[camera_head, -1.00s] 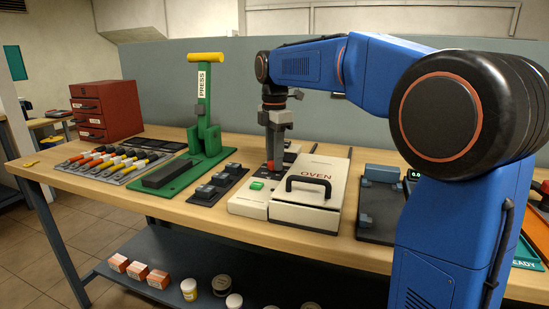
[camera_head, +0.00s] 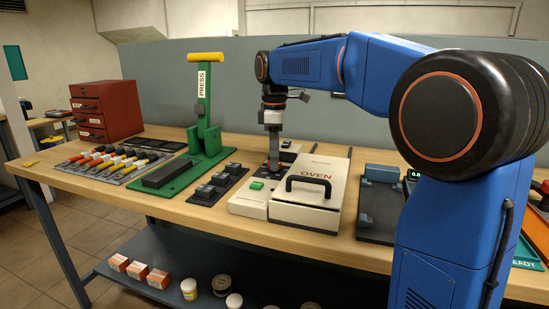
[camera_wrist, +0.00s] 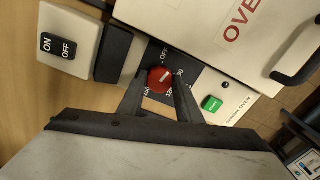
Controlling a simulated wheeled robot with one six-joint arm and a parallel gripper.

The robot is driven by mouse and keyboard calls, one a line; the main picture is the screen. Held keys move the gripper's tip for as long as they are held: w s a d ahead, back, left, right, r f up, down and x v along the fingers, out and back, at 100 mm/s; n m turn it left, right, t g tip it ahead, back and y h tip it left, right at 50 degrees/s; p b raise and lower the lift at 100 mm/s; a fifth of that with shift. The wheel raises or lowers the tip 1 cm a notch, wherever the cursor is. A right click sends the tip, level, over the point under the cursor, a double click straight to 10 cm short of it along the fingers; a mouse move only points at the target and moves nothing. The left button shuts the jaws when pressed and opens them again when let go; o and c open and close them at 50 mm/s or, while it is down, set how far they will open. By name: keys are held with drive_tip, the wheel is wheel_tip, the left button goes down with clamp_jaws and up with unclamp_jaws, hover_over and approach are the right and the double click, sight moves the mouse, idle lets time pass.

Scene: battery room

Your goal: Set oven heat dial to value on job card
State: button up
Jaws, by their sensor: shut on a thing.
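The white oven (camera_head: 310,190) with a black handle stands on the bench, its lid shut. Its heat dial (camera_wrist: 160,78) is a red knob with a white pointer line on a dark panel, seen in the wrist view. "OFF" and part of a scale show around it; some numbers are hidden by my fingers. My gripper (camera_head: 273,165) points down over the oven's control panel, and in the wrist view its two fingers (camera_wrist: 158,92) are shut on the dial from both sides. The job card cannot be made out in these views.
A green button (camera_wrist: 212,103) sits beside the dial. An ON/OFF switch (camera_wrist: 59,47) is at the left in the wrist view. The green press (camera_head: 203,120) and a dark block tray (camera_head: 217,185) stand left of the oven; a dark fixture (camera_head: 380,210) stands right.

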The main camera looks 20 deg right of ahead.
drive_tip(key=m, duration=1.3)
drive_tip(key=shift+m, duration=0.4)
drive_tip(key=m, duration=0.4)
drive_tip(key=shift+m, duration=2.1)
drive_tip(key=o, duration=1)
drive_tip(key=shift+o, duration=0.2)
drive_tip(key=shift+r, duration=0.1)
